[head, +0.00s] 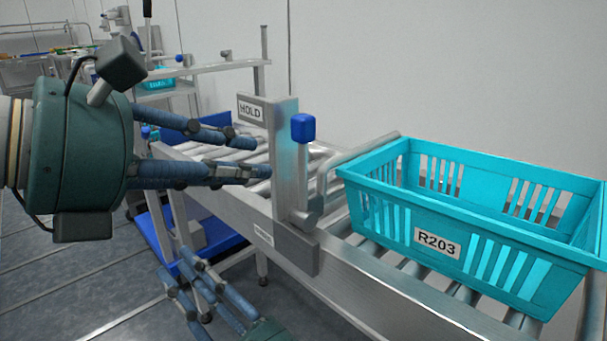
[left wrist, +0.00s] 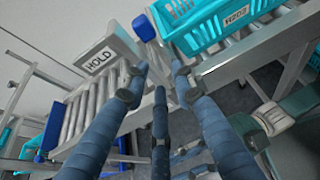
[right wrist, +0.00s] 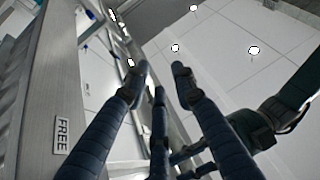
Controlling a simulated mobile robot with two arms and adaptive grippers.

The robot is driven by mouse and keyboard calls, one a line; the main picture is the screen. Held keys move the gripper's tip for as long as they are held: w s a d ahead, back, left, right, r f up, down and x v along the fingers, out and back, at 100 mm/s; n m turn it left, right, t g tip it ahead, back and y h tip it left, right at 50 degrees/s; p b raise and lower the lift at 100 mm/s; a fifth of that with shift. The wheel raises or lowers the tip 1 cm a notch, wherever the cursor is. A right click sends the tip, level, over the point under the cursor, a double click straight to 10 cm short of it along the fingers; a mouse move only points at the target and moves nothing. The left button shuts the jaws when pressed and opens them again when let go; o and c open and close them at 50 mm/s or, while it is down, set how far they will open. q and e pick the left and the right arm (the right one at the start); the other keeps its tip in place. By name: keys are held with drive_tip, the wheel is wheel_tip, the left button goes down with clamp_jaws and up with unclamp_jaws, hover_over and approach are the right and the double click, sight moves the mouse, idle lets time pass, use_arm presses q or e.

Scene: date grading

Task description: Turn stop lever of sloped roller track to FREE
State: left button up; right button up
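The stop lever (head: 292,175) is a flat grey bar with a blue knob (head: 303,127), standing upright on the side rail of the sloped roller track (head: 370,290). A HOLD plate (head: 251,110) is beside its upper part. The knob also shows in the left wrist view (left wrist: 142,27). My left gripper (head: 260,158) is open and empty, its fingertips just left of the lever, apparently apart from it. My right gripper (head: 185,275) is low beside the track, its fingers spread and empty. A FREE label (right wrist: 62,135) shows on a metal rail in the right wrist view.
A teal crate (head: 390,215) labelled R203 sits on the rollers right of the lever. Shelving with another teal bin (head: 160,84) stands at the back left. Floor at lower left is free.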

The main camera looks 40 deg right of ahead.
use_arm(q)
drive_tip(key=x, duration=0.9)
drive_tip(key=shift+d, duration=0.15)
use_arm(e)
drive_tip(key=shift+w+f+g, duration=0.4)
drive_tip(key=shift+f, duration=0.35)
use_arm(q)
drive_tip(key=shift+c, duration=0.2)
clamp_jaws()
